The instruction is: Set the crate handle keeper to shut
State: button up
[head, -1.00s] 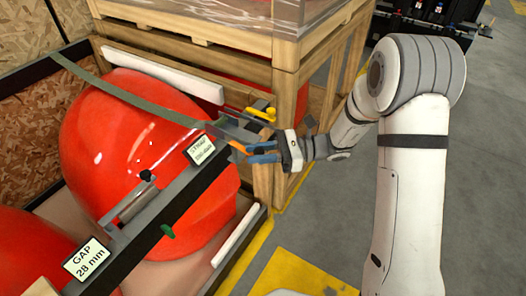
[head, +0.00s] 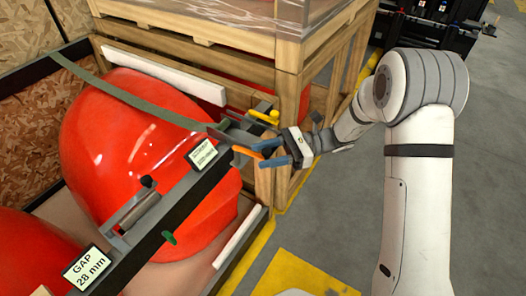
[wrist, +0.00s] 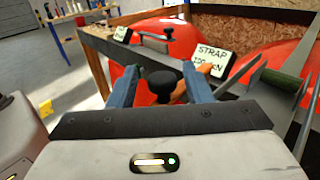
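My gripper (head: 278,153) is at the right end of the dark crate beam, beside an orange lever (head: 247,153). In the wrist view its two blue fingers (wrist: 162,88) stand apart, so it is open. A black knob (wrist: 165,82) shows between the fingers, with an orange part (wrist: 180,92) just behind it; I cannot tell whether the fingers touch either. A yellow handle-like part (head: 263,117) sits above and behind the gripper near the wooden frame. I cannot tell which of these parts is the handle keeper, nor its setting.
A STRAP sign (head: 202,154) and a GAP 28 mm sign (head: 87,268) stand on the beam (head: 150,232). A green-grey strap (head: 125,98) crosses the red nosecone (head: 120,140). A clamp with a black knob (head: 146,182) is nearer.

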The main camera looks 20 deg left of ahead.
jog(key=b+v, duration=0.1)
jog(key=v, duration=0.6)
jog(key=shift+w+d, duration=0.25)
jog(key=shift+d, duration=0.05)
jog(key=shift+c, duration=0.2)
